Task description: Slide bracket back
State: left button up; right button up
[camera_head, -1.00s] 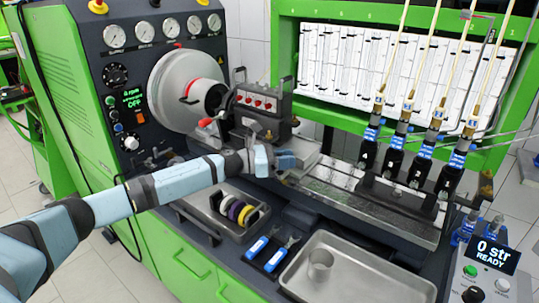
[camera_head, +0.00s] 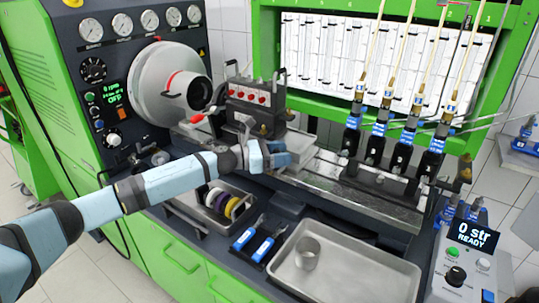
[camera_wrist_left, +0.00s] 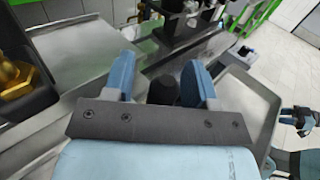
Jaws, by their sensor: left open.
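The dark pump block with red caps (camera_head: 250,97) sits on its mount on the metal bed (camera_head: 345,190), beside the big grey flywheel. I cannot tell clearly which part is the bracket. My left gripper (camera_head: 283,155) is just in front of the block, over the near side of the bed. In the left wrist view my left gripper (camera_wrist_left: 158,66) is open. A dark round knob or post (camera_wrist_left: 163,90) shows between its blue fingers; I cannot tell whether they touch it. A dark and blue shape (camera_wrist_left: 298,120) at the right edge may be my right gripper; its jaws are unclear.
Several injectors (camera_head: 392,148) stand on the bed to the right. A metal tray (camera_head: 345,270) with a cup (camera_head: 307,253), blue-handled tools (camera_head: 254,238) and a tray of colored rings (camera_head: 222,203) lie in front. A control box (camera_head: 463,262) stands at right.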

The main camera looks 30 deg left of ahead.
pick_arm(q)
jog(key=b+v, duration=0.2)
jog(key=v, duration=1.1)
jog(key=shift+s+a+b, duration=0.2)
jog(key=shift+a+b, duration=0.05)
jog(key=shift+b, duration=0.1)
